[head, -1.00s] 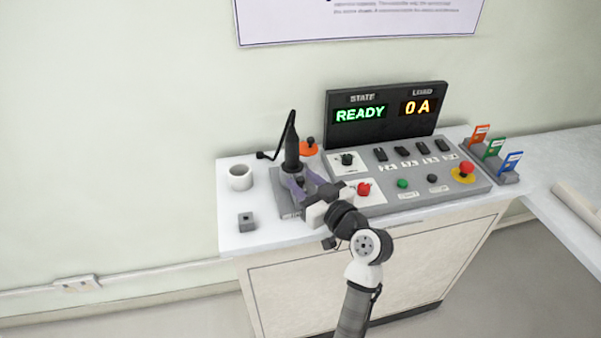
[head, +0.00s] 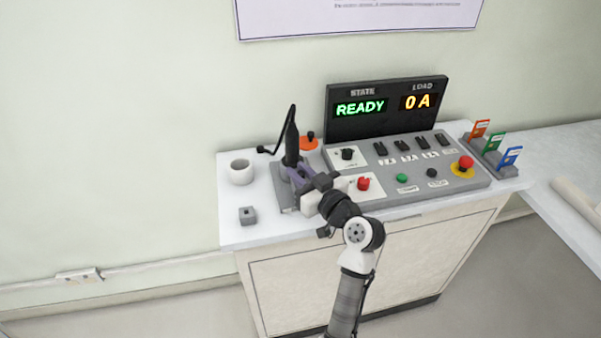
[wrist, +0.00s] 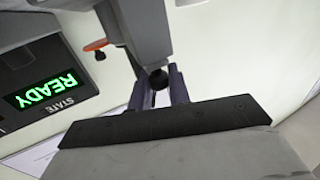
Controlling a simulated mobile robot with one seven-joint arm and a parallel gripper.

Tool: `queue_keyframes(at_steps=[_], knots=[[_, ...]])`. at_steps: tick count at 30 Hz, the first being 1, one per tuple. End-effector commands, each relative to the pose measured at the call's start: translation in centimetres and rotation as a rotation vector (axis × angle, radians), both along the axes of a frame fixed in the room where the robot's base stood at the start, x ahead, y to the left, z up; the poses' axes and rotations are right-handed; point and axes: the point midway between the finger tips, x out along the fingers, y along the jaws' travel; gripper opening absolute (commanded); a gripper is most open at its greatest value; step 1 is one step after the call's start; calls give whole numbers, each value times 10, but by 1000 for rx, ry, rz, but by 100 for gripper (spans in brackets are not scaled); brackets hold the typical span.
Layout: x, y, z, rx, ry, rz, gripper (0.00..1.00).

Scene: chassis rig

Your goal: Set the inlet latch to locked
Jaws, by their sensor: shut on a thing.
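The inlet is a grey base unit (head: 285,197) at the left end of the console, with a black upright plug (head: 291,145) and its cable on it. My gripper (head: 294,173) is at the front of this unit, low beside the plug. In the wrist view my purple fingers (wrist: 160,85) are shut on a small dark round knob (wrist: 158,78), which looks like the inlet latch. A grey body (wrist: 145,30) of the inlet lies right beyond the fingertips. The fingers and wrist hide most of the latch, so I cannot tell its setting.
A display (head: 385,108) reads READY and 0 A. Right of my gripper are a red knob (head: 364,183), a black knob (head: 347,153), several black switches and a red emergency button (head: 465,162). A white cup (head: 240,172) and small grey block (head: 247,215) stand left.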

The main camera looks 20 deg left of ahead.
Motion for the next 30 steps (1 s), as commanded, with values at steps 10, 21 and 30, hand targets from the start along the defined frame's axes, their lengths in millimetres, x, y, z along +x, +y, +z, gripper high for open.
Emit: queue_keyframes(at_steps=[10, 21, 30], knots=[[21, 13, -1, 3, -2, -1, 0], [22, 14, 1, 2, -2, -3, 30], [22, 14, 0, 1, -1, -1, 39]])
